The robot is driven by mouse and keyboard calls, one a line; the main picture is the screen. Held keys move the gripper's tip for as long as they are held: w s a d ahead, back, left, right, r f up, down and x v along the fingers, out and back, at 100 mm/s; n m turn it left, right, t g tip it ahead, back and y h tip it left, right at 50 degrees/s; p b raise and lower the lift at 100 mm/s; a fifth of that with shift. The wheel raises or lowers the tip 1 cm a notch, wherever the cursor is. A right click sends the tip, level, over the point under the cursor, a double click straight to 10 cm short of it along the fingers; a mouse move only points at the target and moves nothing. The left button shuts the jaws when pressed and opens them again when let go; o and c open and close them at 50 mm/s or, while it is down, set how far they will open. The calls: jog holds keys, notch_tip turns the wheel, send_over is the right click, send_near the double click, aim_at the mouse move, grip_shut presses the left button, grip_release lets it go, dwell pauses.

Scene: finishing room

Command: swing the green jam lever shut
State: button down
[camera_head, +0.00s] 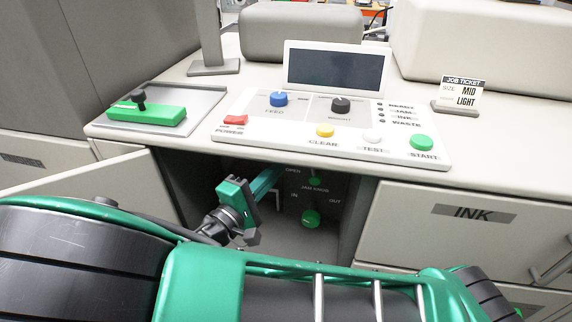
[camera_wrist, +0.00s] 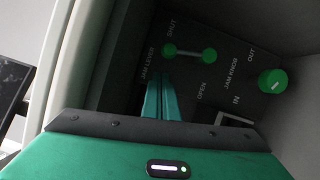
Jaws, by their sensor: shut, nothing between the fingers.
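The green jam lever (camera_wrist: 189,53) is in the open compartment under the control panel. In the wrist view it is a short bar with a green round piece at each end, lying between the printed words SHUT and OPEN. I cannot tell its exact setting. In the head view only a small green part of it (camera_head: 315,181) shows. My gripper (camera_head: 278,172) reaches into the compartment, fingers together and empty. In the wrist view its fingertips (camera_wrist: 161,78) appear just below the lever's left end; whether they touch it is unclear.
A green jam knob (camera_head: 311,217) is lower in the compartment, also seen in the wrist view (camera_wrist: 272,81). An open door (camera_head: 90,185) stands at left and the INK cabinet front (camera_head: 470,235) at right. The control panel (camera_head: 330,148) overhangs the opening.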

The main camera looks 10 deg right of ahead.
jog(key=shift+s+a+f+n, duration=1.1)
jog(key=shift+s+a+f, duration=0.95)
jog(key=shift+s+a, duration=0.55)
jog(key=s+d+r+x, duration=0.1)
jog(key=x, duration=1.2)
jog(key=shift+s+r+t, duration=0.25)
jog(key=shift+r+t, duration=0.1)
jog(key=shift+t, duration=0.05)
